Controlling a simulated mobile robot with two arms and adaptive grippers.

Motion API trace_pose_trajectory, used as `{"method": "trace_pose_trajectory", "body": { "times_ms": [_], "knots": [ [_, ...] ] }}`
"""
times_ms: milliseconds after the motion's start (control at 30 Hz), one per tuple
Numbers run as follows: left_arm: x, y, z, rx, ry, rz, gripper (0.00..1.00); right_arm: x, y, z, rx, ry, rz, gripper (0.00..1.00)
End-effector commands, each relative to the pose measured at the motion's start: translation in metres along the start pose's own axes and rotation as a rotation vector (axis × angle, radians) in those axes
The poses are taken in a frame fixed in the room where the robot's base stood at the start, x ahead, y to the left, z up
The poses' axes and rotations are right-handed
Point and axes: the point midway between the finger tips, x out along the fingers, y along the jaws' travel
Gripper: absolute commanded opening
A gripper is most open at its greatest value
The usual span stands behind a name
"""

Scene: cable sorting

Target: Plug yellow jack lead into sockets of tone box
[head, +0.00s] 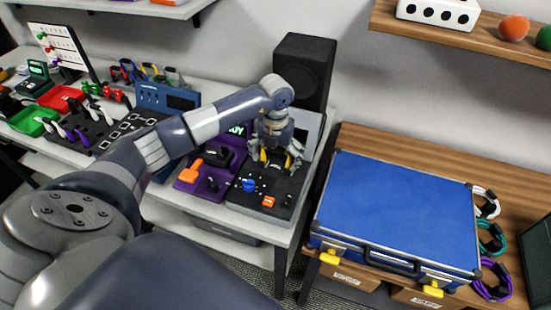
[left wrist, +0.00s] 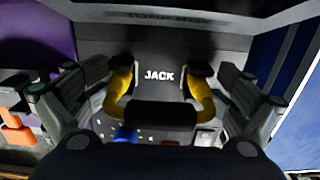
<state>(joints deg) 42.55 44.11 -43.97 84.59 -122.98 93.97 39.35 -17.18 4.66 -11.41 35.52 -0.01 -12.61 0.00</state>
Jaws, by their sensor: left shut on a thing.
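The tone box (head: 283,183) is a dark slanted panel with a blue knob and an orange part, at the table's front right corner in the head view. Its face (left wrist: 160,48), marked JACK, fills the middle of the left wrist view. My left gripper (head: 276,158) is over the box and shut on the yellow jack lead (left wrist: 203,97). The lead shows as two yellow bends joined by a black middle piece between my fingers. Its black ends point at the panel on either side of the JACK label. I cannot tell if they are inside sockets. My right gripper is not in view.
A purple box (head: 205,175) stands just left of the tone box, and a black speaker (head: 303,68) behind. A blue case (head: 395,210) lies on the wooden table at right, with white, teal and purple leads beside it. Trays and tools crowd the left table.

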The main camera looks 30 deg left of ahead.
Motion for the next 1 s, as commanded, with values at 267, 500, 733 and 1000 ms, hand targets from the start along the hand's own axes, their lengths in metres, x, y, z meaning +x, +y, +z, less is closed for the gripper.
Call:
{"method": "trace_pose_trajectory", "body": {
  "times_ms": [267, 500, 733, 1000],
  "knots": [
    [0.011, -0.004, -0.009, 0.012, 0.024, 0.0, 0.44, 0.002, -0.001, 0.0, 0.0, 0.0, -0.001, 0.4],
    [0.01, -0.004, -0.009, 0.013, 0.023, 0.0, 1.0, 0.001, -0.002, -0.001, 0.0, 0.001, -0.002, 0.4],
    [0.009, -0.004, -0.009, 0.014, 0.022, -0.001, 1.0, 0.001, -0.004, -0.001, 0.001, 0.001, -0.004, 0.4],
    [-0.007, -0.003, -0.007, 0.012, 0.018, 0.0, 1.0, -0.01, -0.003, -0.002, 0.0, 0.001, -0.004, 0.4]
  ]
}}
